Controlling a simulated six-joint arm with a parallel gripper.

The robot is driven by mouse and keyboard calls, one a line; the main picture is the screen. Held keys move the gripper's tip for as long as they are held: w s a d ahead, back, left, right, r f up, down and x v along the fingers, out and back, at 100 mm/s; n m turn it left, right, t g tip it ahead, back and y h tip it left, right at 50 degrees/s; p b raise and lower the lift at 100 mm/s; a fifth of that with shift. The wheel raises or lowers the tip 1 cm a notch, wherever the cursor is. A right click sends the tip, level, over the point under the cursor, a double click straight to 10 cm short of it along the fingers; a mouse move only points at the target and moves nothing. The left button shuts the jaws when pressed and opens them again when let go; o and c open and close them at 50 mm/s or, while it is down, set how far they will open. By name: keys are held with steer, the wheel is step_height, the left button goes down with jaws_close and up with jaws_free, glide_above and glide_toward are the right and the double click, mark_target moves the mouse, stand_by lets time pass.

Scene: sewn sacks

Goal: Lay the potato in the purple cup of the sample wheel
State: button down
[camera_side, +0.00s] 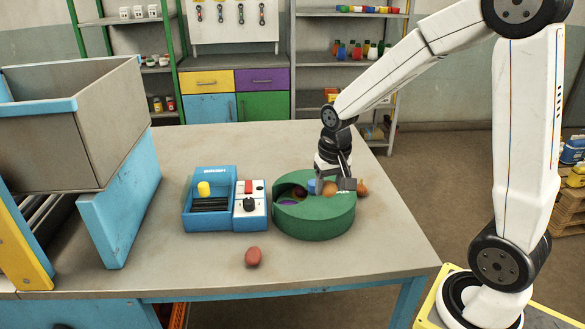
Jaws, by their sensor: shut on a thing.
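My gripper (332,184) is low over the right part of the wheel. It is shut on a brown rounded thing (330,190), which looks like the potato; the fingers partly hide it. I cannot tell whether it touches the wheel. A blue round patch (312,186) shows just left of it, and I cannot tell whether that is a cup or an object.
A reddish oval object (254,256) lies near the table's front edge. An orange-brown object (361,188) is at the wheel's right side. A blue box with a switch panel (222,206) stands left of the wheel. A large grey bin (95,125) is further left. The table's right front is clear.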

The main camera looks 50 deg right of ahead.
steer(key=w+f, duration=0.1)
steer(key=w, duration=0.2)
steer(key=w+d+f, duration=0.1)
steer(key=w, duration=0.2)
steer(key=w+f, duration=0.2)
steer(key=shift+w+d, duration=0.25)
steer(key=shift+w, duration=0.15)
steer(key=w+f, duration=0.2)
steer(key=f, duration=0.1)
steer(key=w+f, duration=0.1)
steer(key=shift+w+d+f, duration=0.15)
steer(key=shift+w+d, duration=0.1)
steer(key=shift+d, duration=0.05)
steer(key=shift+w+d+f, duration=0.1)
steer(key=shift+w+f, duration=0.35)
steer(key=shift+f, duration=0.05)
steer(key=shift+w+f, duration=0.25)
steer(key=shift+f, duration=1.6)
steer(key=shift+f, duration=0.15)
